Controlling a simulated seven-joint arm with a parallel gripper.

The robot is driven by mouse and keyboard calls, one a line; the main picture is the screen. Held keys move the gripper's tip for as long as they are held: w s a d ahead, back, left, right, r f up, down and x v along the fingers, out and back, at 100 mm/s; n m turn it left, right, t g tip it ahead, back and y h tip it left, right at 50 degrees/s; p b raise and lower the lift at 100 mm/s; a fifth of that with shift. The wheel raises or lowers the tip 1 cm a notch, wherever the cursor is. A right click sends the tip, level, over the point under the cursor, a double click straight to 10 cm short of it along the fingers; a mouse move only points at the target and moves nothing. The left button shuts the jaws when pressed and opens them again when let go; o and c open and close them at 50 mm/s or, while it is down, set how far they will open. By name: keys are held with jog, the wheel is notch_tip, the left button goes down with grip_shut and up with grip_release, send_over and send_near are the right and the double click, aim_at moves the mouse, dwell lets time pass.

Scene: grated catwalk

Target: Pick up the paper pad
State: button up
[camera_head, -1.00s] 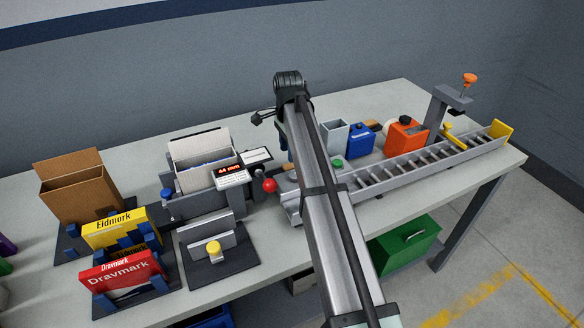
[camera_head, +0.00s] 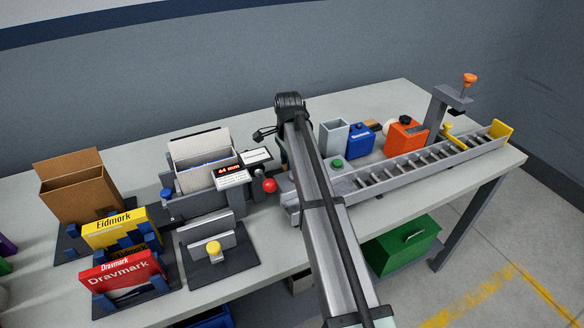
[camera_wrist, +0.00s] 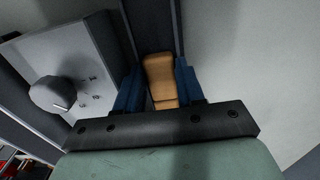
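A tan, folded-looking piece, apparently the paper pad (camera_wrist: 159,78), lies between my fingers in the wrist view. My gripper (camera_wrist: 158,92) has one blue finger close along each side of it. The fingers stand apart by about the width of the piece, and I cannot tell whether they press on it. A dark channel runs behind it. In the head view my own arm hides the pad and most of my gripper near the middle of the bench.
The bench (camera_head: 240,285) carries a grey holder with white sheets (camera_head: 200,147), a red ball knob (camera_head: 269,185), a roller track (camera_head: 410,165), a blue container (camera_head: 360,141) and an orange container (camera_head: 404,136). A brown carton (camera_head: 78,188) and boxes stand left. A grey plate (camera_wrist: 60,75) flanks my gripper.

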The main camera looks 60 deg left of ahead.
jog(key=c, duration=0.5)
jog(key=shift+r, duration=0.15)
jog(key=shift+c, duration=0.2)
